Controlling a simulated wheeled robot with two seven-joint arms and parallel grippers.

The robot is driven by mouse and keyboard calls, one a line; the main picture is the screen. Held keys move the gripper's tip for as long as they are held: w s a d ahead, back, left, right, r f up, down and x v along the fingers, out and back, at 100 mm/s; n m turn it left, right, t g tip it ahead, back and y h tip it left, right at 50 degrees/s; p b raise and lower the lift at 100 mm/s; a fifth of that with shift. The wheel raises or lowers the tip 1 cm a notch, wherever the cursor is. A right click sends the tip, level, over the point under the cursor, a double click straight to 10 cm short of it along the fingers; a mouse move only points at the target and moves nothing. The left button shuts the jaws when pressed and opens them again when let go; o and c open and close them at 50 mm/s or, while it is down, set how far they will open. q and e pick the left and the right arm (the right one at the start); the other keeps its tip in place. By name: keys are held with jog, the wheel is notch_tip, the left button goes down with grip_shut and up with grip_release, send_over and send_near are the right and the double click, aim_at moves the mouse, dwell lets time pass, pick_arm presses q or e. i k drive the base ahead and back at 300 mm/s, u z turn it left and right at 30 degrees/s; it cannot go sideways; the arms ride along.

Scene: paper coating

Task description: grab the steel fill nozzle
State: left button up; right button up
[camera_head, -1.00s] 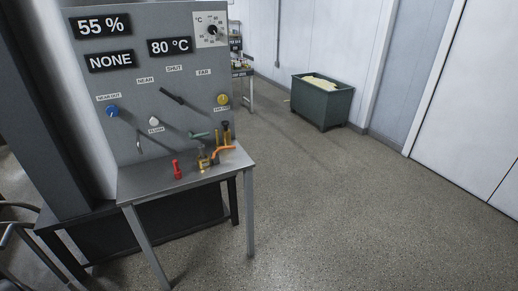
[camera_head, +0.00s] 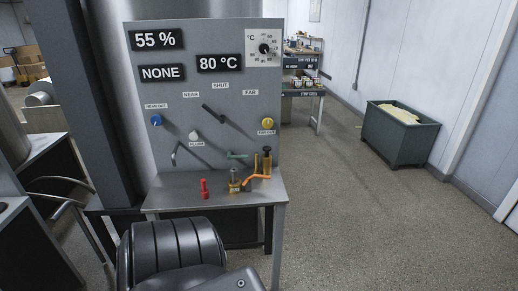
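A thin bent steel spout (camera_head: 175,154) sticks out at the lower left of the grey control panel (camera_head: 208,100), above the left part of a small steel shelf (camera_head: 172,198). It looks like the fill nozzle, though I cannot be sure at this size. On the shelf stand a red fitting (camera_head: 204,188), a brass valve piece (camera_head: 234,182) and an orange lever (camera_head: 257,178). A green lever (camera_head: 237,156) sits just above them. Neither of my grippers shows; a dark ribbed part at the bottom appears to be my own arm.
The panel carries a blue knob (camera_head: 156,120), a white knob (camera_head: 194,135), a yellow knob (camera_head: 267,123) and a black lever (camera_head: 213,113). A green bin (camera_head: 400,142) stands by the right wall. The floor (camera_head: 345,215) between shelf and bin is clear.

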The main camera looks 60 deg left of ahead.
aim_at(234, 171)
jog(key=u, duration=0.25)
jog(key=i, duration=0.75)
jog(key=u, duration=0.95)
jog(key=i, duration=0.45)
jog(key=u, duration=0.45)
